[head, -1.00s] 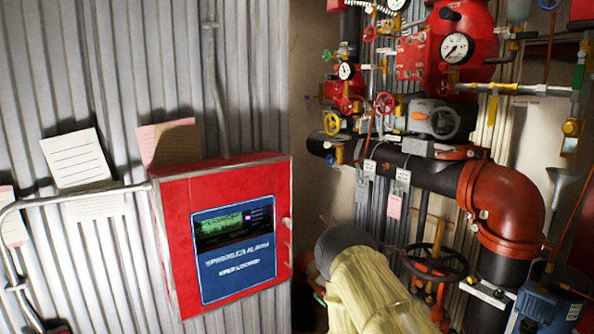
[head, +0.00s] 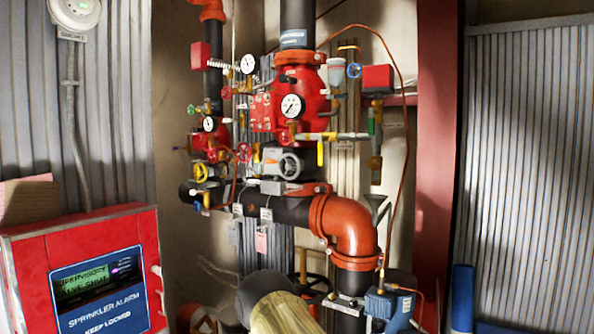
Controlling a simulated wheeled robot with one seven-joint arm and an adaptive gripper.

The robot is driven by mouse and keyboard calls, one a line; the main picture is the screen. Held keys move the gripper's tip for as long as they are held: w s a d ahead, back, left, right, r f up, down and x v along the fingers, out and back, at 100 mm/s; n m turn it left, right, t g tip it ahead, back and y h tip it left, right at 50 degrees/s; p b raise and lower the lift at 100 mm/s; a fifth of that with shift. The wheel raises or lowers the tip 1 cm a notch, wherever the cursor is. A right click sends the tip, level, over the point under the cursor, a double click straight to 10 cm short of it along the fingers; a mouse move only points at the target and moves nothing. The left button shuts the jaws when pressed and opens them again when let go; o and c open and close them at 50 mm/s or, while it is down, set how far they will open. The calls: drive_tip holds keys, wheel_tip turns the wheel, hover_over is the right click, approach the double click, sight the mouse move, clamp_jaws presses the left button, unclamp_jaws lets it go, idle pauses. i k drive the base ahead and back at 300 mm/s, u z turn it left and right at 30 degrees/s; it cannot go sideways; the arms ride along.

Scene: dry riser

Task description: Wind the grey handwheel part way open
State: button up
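The grey handwheel (head: 289,166) sits on a grey gearbox housing right of centre-left in the head view, below the red valve body (head: 290,95) and above the thick black horizontal pipe (head: 285,210). Its rim and spokes face me and nothing covers it. How far it is turned cannot be told. A cream and black rounded part of my arm rises at the bottom of the view, below the handwheel and apart from it in the picture. My gripper is not in view.
An orange elbow (head: 350,228) is lower right. A dark handwheel (head: 318,286) is partly hidden behind my arm. The red alarm panel (head: 140,235) reads "supervisory valve shut".

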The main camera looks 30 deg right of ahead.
sight(288, 166)
drive_tip(key=u, duration=0.45)
drive_tip(key=k, duration=0.05)
drive_tip(key=z, duration=1.35)
